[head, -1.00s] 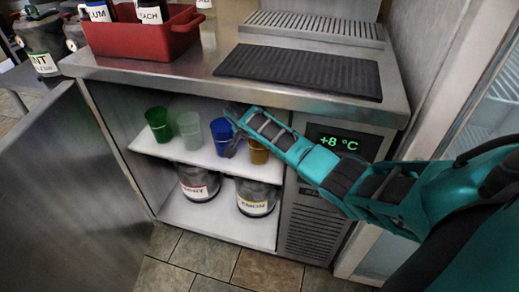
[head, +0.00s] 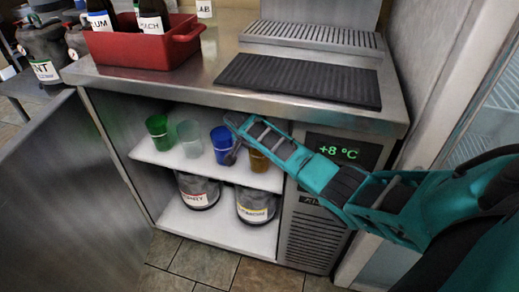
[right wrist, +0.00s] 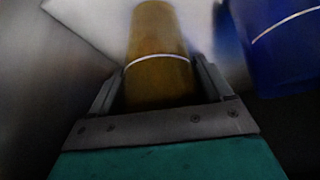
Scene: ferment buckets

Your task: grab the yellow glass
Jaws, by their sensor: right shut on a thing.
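The yellow glass (head: 259,160) is amber-coloured and stands at the right end of the upper shelf inside the open cabinet, partly hidden by my arm in the head view. My right gripper (head: 238,147) reaches in from the right and is shut on it. In the right wrist view the yellow glass (right wrist: 158,55) sits between the two fingers of the gripper (right wrist: 158,88), one on each side. Whether its base touches the shelf is not clear. My left gripper is not in view.
A blue glass (head: 221,138) stands close beside it, also near the fingers in the right wrist view (right wrist: 280,45). A clear glass (head: 190,140) and a green glass (head: 158,132) stand further left on the white shelf (head: 175,158). Labelled buckets (head: 255,205) stand below. The cabinet door (head: 70,190) hangs open.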

